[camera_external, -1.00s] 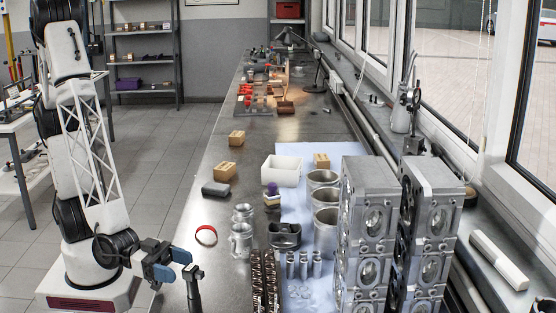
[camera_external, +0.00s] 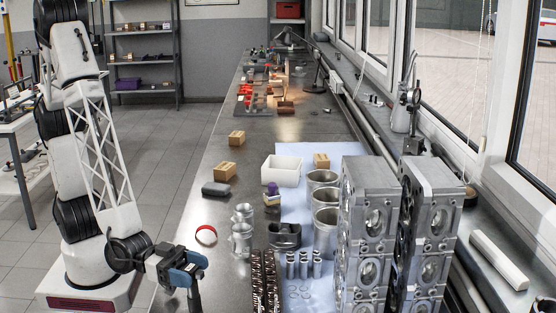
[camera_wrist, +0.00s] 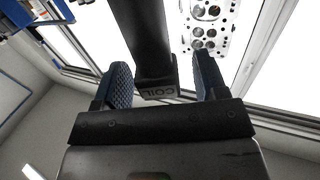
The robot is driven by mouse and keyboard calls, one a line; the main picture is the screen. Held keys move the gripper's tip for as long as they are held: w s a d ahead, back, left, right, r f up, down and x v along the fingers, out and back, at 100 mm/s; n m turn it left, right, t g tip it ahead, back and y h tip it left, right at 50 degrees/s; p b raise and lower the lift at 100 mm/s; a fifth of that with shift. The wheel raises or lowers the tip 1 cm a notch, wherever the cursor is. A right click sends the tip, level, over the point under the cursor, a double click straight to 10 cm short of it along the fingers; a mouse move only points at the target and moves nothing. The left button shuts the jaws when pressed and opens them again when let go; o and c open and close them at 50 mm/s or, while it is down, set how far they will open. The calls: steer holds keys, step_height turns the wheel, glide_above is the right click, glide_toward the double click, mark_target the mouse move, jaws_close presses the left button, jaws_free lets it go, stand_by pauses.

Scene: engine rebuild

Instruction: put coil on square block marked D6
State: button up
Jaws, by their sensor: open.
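The coil is a black upright piece (camera_external: 195,299) at the near edge of the bench, with its upper part hidden by my gripper (camera_external: 189,270). In the wrist view the coil (camera_wrist: 143,45) stands between the two blue fingers of my gripper (camera_wrist: 160,72), with "COIL" lettered on its end. The fingers are open, one on each side, and a gap shows at least on the right side. Wooden blocks stand farther up the bench: one at the back (camera_external: 237,138), one nearer (camera_external: 225,170), one on the right (camera_external: 321,160). Their markings are too small to read, so I cannot tell which is D6.
A red ring (camera_external: 206,235), metal throttle-like parts (camera_external: 241,238) and a dark grey case (camera_external: 215,189) lie right of and beyond my gripper. A white bin (camera_external: 281,172), steel cylinders (camera_external: 325,220) and tall engine blocks (camera_external: 366,220) fill the right side. Bench left of the blocks is clear.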

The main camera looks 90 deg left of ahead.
steer(key=c, duration=1.1)
steer(key=shift+c, duration=0.2)
steer(key=shift+r, duration=0.15)
steer(key=shift+r, duration=4.9)
